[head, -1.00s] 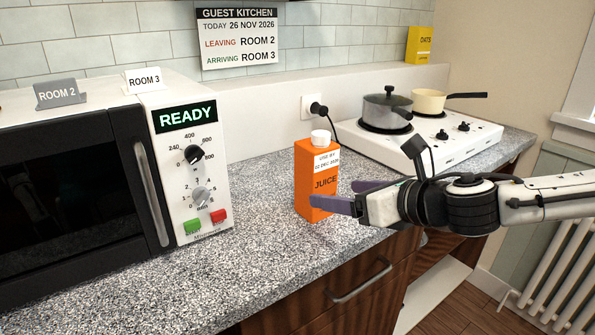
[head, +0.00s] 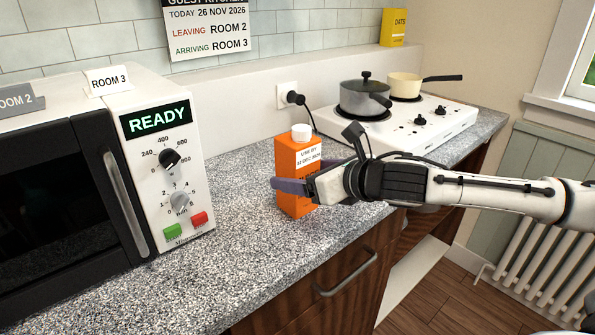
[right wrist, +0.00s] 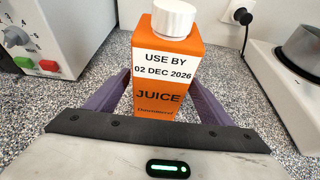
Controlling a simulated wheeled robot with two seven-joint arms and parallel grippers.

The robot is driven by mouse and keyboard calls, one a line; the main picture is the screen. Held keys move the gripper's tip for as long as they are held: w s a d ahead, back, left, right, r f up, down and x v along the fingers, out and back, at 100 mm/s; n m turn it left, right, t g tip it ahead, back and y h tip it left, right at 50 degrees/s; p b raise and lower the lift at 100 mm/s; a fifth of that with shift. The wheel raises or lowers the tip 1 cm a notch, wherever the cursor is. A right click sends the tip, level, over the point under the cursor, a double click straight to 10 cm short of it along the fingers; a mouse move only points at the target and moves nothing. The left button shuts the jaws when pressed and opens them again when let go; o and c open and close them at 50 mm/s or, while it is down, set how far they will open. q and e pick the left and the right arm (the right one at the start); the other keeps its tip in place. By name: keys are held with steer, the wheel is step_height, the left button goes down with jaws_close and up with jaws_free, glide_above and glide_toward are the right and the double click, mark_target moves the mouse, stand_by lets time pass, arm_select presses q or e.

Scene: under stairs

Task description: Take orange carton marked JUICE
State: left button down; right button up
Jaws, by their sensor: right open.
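The orange carton (head: 293,160) stands upright on the speckled counter, with a white cap and a white label. In the right wrist view the carton (right wrist: 166,82) reads "USE BY 02 DEC 2026" and "JUICE". My right gripper (head: 289,190) is open around the carton's lower part. In the right wrist view its two purple fingers lie one on each side of the carton; whether they touch it I cannot tell. In the head view the gripper hides part of the carton's front. My left gripper is not in view.
A microwave (head: 168,205) reading "READY" stands to the left, with ROOM 2 and ROOM 3 signs on top. Behind the carton are a plugged socket (head: 288,97) and cable. A white hob (head: 430,125) with two pans stands right. Counter (head: 235,240) in front is clear.

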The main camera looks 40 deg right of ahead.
mark_target(287, 172)
steer(key=shift+w+f, duration=0.1)
steer(key=shift+w, duration=0.25)
steer(key=shift+p+x, duration=0.35)
steer(key=shift+x, duration=2)
steer(key=shift+c, duration=1.3)
steer(key=c, duration=1.1)
steer(key=shift+c, duration=1.3)
step_height(287, 172, up, 10)
steer(key=p, duration=0.2)
